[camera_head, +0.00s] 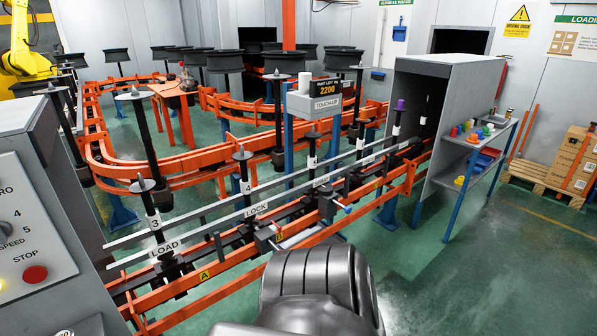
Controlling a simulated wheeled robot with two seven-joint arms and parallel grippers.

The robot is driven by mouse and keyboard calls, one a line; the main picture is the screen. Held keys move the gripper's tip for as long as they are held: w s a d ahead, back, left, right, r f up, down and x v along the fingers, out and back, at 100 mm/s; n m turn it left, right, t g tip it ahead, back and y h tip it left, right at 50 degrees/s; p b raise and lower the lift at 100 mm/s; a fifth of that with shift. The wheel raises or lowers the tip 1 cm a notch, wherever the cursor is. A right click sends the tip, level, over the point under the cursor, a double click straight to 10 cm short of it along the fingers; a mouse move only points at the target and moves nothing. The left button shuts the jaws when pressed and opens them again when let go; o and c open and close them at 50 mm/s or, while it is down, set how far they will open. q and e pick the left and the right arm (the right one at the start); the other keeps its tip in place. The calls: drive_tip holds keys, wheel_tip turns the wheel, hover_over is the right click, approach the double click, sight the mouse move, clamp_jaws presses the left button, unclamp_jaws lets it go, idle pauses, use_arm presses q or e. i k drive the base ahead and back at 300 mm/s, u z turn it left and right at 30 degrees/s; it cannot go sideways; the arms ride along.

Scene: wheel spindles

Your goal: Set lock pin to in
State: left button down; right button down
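I cannot clearly make out the lock pin. A grey rail label reading LOCK (256,209) is on the near conveyor, beside a spindle marked 4 (244,186). Below it a dark block (268,238) sits on the orange track. Further right a small silver and blue fitting (343,207) juts from a dark housing on the track. I cannot tell whether either is the pin, or in or out. A large dark rounded link of my own arm fills the bottom centre and hides the floor behind it. Neither gripper shows.
Orange conveyor rails (200,290) run diagonally across the near side, with a spindle marked 3 (152,213) at LOAD. A control panel (35,235) with a red STOP button stands at left. A grey booth (450,110) and a shelf (468,155) are at right. Green floor is open at lower right.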

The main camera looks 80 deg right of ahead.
sight(269, 241)
drive_tip(key=z, duration=3.05)
drive_tip(key=k, duration=0.65)
drive_tip(key=z, duration=0.9)
drive_tip(key=i, duration=1.2)
drive_tip(key=u, duration=0.7)
